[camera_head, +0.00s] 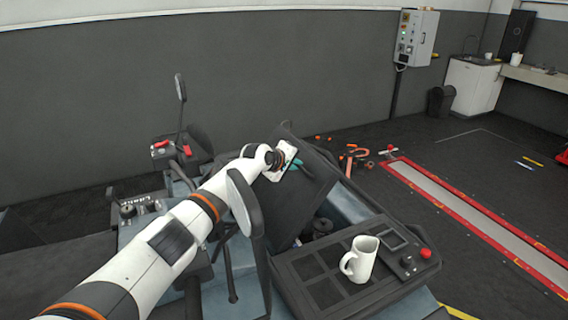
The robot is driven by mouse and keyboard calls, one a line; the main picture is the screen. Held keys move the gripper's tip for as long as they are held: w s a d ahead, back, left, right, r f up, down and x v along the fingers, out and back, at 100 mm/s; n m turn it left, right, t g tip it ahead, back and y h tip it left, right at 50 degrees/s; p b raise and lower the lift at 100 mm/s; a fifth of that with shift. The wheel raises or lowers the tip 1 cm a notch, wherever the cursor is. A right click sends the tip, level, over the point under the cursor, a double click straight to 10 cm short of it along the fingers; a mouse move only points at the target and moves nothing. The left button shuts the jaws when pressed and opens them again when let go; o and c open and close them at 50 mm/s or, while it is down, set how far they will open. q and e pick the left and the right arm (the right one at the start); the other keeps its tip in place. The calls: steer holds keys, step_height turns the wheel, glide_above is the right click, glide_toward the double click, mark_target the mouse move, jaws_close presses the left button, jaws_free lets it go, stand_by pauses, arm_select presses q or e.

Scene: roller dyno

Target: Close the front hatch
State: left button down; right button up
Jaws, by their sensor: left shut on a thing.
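The front hatch (298,197) is a dark panel on the grey-blue vehicle in the middle of the view. It stands tilted up, and a dark opening with parts inside shows below its right side. My left arm reaches in from the lower left across the vehicle. My left gripper (294,164) is at the upper part of the hatch, with teal fingers against the panel, and is shut on it. The exact grip is small and partly hidden by the gripper body. My right gripper is out of view.
A white mug (360,259) stands on the dark console (316,268) beside the opening, near a red button (426,253). A mirror on a stalk (180,88) rises at the left. Orange tools (355,154) lie on the floor behind. A red-framed floor strip (470,212) runs at right.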

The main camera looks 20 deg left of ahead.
arm_select(q)
steer(key=shift+w+d+r, duration=0.25)
steer(key=shift+w+d, duration=0.3)
steer(key=shift+w, duration=0.2)
steer(key=shift+g, duration=0.3)
steer(key=c, duration=1.5)
jaws_free()
steer(key=shift+f, duration=0.2)
steer(key=shift+s+f, duration=0.1)
steer(key=shift+s, duration=0.1)
